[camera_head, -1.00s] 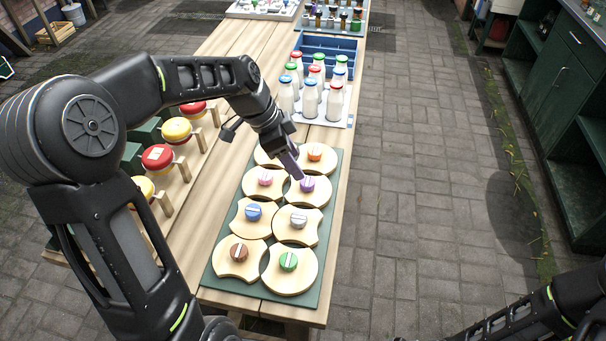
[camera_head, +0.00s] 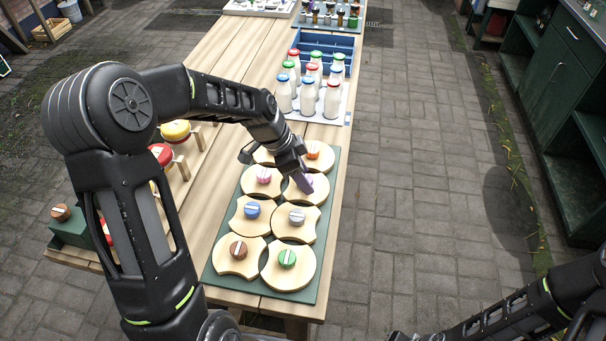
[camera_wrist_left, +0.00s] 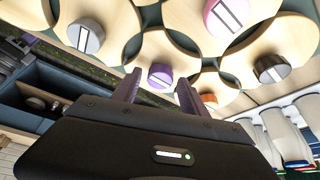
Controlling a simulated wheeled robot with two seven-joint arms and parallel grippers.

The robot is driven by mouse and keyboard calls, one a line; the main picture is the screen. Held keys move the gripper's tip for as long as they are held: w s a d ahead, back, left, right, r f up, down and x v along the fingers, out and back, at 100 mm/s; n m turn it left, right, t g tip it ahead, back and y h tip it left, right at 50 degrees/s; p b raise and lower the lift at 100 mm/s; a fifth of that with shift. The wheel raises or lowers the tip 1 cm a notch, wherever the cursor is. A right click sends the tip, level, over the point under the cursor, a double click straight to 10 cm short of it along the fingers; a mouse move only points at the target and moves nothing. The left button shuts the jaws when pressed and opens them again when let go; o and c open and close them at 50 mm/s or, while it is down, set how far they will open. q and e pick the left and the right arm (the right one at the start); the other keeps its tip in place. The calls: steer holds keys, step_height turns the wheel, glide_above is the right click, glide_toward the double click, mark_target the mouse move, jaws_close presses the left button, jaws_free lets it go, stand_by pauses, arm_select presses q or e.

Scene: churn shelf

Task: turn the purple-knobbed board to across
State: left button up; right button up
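The purple knob (camera_wrist_left: 160,76) with a pale line across its top sits on its light wooden board (camera_head: 318,193) in the right column of the green base. In the wrist view it shows between the two fingertips of my left gripper (camera_wrist_left: 157,82), which is open with a gap on both sides of the knob. In the head view my left gripper (camera_head: 300,180) is over this board, and its fingers hide much of the knob.
Neighbouring boards carry pink (camera_head: 264,175), orange (camera_head: 312,150), grey (camera_head: 297,216), blue (camera_head: 252,210), brown (camera_head: 238,250) and green (camera_head: 287,258) knobs. Milk bottles (camera_head: 308,95) stand behind. Red and yellow knobs on wooden holders (camera_head: 182,165) are at left, behind my left arm.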

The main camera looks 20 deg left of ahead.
arm_select(q)
jaws_close()
stand_by(0.3)
